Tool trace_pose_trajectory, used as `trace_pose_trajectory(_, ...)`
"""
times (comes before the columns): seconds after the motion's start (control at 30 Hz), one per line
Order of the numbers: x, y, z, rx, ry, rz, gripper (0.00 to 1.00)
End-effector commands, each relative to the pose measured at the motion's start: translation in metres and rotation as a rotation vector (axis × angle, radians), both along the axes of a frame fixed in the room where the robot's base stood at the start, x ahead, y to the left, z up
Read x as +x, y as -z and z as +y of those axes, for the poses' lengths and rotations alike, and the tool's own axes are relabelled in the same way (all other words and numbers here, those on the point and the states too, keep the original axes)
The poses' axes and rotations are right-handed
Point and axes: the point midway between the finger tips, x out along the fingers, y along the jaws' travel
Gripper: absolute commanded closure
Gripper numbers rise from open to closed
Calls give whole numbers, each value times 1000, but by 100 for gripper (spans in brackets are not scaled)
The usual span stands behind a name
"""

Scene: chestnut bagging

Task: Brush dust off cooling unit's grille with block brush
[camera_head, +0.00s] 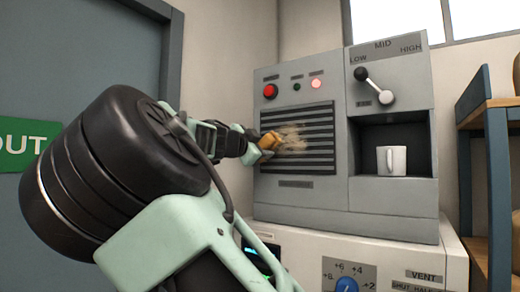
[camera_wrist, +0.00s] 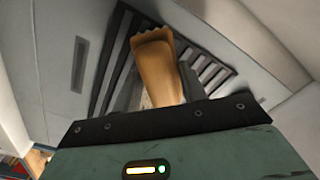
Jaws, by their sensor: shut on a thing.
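The cooling unit (camera_head: 345,207) is a grey machine with a dark slatted grille (camera_head: 320,152) on its left front. A patch of tan dust (camera_head: 293,140) shows on the grille's upper left part. My gripper (camera_head: 262,148) is shut on the block brush (camera_head: 270,141), whose tan wooden body shows between the jaws. In the head view the brush is at the grille's left edge, beside the dust. In the wrist view the brush (camera_wrist: 157,68) stands out in front of the grille (camera_wrist: 212,72). Its bristles are mostly hidden, and I cannot tell whether they touch the slats.
A white mug (camera_head: 391,160) stands in the unit's right recess, below a lever (camera_head: 374,86). A red button (camera_head: 270,91) and small lights sit above the grille. A shelf rack (camera_head: 497,170) stands at the right. A dark door (camera_head: 85,45) with a green sign is at the left.

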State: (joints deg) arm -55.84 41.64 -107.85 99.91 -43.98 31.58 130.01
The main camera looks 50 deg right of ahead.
Motion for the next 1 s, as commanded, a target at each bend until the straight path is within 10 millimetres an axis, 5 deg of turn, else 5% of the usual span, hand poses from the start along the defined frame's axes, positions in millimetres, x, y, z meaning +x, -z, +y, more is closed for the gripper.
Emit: trace_pose_trajectory(1.0,-60,3,-4,-1,-1,-1,77)
